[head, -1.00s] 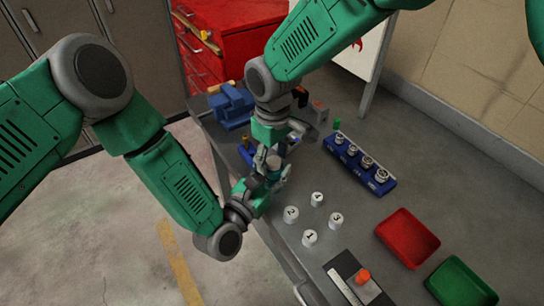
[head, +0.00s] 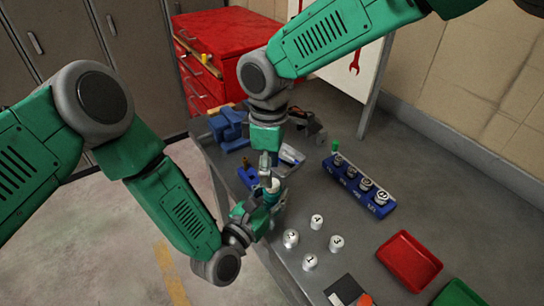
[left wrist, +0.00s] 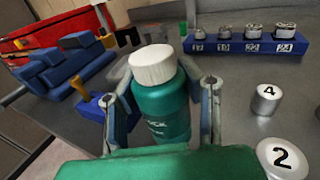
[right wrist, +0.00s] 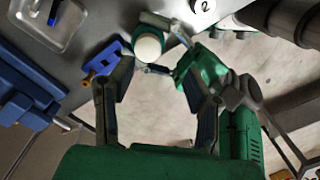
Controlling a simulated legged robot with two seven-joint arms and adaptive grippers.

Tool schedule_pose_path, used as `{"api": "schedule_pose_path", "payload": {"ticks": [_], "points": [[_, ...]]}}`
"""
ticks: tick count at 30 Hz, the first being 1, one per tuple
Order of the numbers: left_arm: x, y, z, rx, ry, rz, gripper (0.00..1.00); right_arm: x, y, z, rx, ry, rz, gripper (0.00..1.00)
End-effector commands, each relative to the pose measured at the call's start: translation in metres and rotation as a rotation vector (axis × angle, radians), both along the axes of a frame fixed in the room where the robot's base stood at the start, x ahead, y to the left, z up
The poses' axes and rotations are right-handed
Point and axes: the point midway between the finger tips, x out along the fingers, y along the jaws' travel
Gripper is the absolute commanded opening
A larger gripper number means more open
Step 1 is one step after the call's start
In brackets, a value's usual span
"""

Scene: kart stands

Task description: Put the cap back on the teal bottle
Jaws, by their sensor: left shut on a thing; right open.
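The teal bottle (left wrist: 160,112) stands upright in my left gripper (left wrist: 170,84), whose fingers close on its two sides. The white cap (left wrist: 153,66) sits on top of the bottle and looks level; whether it is screwed tight I cannot tell. In the head view the bottle (head: 271,197) is near the bench's front edge. My right gripper (head: 266,166) is just above and behind it, and partly overlaps it in the picture. In the right wrist view the cap (right wrist: 148,47) shows beyond the spread fingers of my right gripper (right wrist: 158,72), which hold nothing.
Several numbered silver weights (head: 310,261) stand right of the bottle. A blue socket rail (head: 358,186) lies behind them. A blue vise (head: 229,126) and a small blue block (head: 247,175) are to the left. A red tray (head: 409,262) lies at the right.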

Motion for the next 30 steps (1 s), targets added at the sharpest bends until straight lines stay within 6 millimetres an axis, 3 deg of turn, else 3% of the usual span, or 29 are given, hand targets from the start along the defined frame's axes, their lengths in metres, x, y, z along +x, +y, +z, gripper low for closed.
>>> {"api": "schedule_pose_path", "payload": {"ticks": [3,7,19,23,30], "points": [[0.000,0.000,0.000,0.000,0.000,0.000,0.00,0.004,-0.002,0.011,0.016,-0.011,0.204,0.44],[0.000,0.000,0.000,0.000,0.000,0.000,0.00,0.010,-0.004,0.020,0.017,-0.033,0.346,0.44],[0.000,0.000,0.000,0.000,0.000,0.000,0.00,0.013,-0.005,0.023,0.013,-0.045,0.394,0.44],[0.000,0.000,0.000,0.000,0.000,0.000,0.00,0.013,-0.005,0.016,0.013,-0.043,0.393,0.44],[0.000,0.000,0.000,0.000,0.000,0.000,0.00,0.013,-0.005,-0.020,0.014,-0.041,0.392,0.44]]}}
